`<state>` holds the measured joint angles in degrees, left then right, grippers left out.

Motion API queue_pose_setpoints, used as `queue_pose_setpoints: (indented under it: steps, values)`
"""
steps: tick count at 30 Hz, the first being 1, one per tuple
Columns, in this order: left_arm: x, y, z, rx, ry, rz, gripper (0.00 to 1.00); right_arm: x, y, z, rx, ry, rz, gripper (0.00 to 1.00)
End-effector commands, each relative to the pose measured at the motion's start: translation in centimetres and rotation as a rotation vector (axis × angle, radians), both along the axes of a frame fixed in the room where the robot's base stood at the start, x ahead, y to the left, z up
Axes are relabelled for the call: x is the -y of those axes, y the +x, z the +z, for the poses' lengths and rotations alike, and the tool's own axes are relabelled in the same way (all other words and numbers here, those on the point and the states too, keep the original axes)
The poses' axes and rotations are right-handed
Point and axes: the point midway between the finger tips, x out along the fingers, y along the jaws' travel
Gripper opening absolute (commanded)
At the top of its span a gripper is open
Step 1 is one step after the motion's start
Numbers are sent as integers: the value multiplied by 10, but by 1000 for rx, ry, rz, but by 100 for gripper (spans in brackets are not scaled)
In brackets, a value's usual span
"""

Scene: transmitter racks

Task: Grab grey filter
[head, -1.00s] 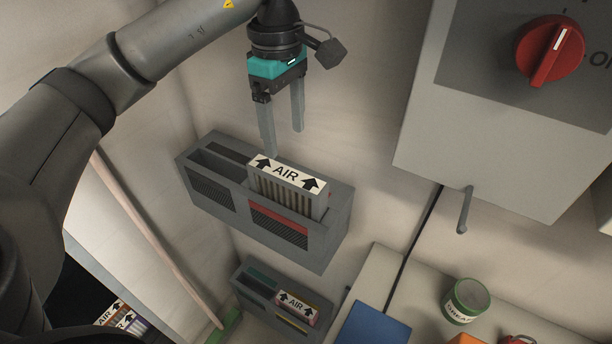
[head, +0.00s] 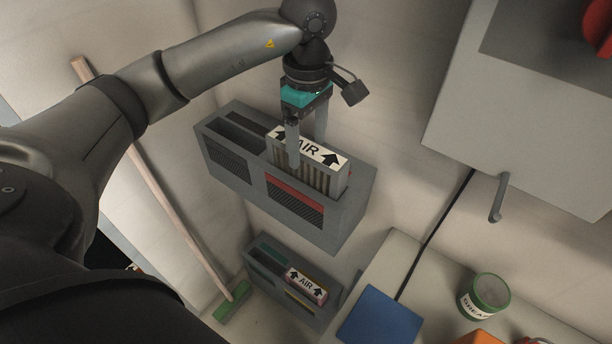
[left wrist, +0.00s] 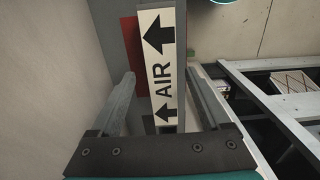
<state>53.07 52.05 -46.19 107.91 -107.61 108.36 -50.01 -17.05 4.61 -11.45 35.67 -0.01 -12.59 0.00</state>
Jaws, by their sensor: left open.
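The grey filter (head: 333,160) with a white AIR label and arrows stands upright in the right slot of the upper grey wall rack (head: 352,205), projecting above its rim. My left gripper (head: 306,148) is open above it, with one finger in front of the filter and the other partly hidden behind it. In the left wrist view the AIR label of the filter (left wrist: 160,65) lies between the two spread fingers of the gripper (left wrist: 163,88). Contact with the filter cannot be told. My right gripper is not in view.
A lower rack (head: 262,276) holds another AIR filter (head: 306,286). A grey cabinet (head: 500,130) with a handle is on the right. A bench below holds a blue box (head: 378,318) and a green tin (head: 486,296). A broom (head: 160,195) leans at left.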

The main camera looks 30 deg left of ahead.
Motion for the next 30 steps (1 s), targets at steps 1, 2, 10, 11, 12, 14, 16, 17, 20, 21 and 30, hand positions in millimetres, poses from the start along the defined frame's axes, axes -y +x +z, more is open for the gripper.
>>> queue_pose_setpoints:
  steps: [1, 2, 10, 11, 12, 14, 16, 17, 20, 21, 30]
  values:
    - [-1, -2, -8, -3, 0, 0, 80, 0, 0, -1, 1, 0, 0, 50]
    - [-1, -3, -12, -5, 0, 0, 80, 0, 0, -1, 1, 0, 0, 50]
    - [-1, -3, -44, -1, -1, 0, 80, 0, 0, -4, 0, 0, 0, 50]
    - [-1, -3, -45, -1, -1, -1, 80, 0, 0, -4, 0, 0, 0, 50]
    - [-1, -3, -46, -1, -1, -1, 80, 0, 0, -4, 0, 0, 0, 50]
    - [-1, -3, -46, -1, -1, -1, 80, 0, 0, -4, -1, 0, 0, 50]
    - [-1, -3, -46, 0, -1, -1, 80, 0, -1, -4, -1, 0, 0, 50]
    - [-1, -3, -46, 0, -1, -1, 80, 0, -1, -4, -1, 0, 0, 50]
    - [-1, -3, -46, 0, -1, -1, 72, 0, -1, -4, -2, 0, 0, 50]
    - [-1, -3, -46, 0, -1, -1, 68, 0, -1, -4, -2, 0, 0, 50]
    - [-1, -3, -45, 0, -1, -1, 34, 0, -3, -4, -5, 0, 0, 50]
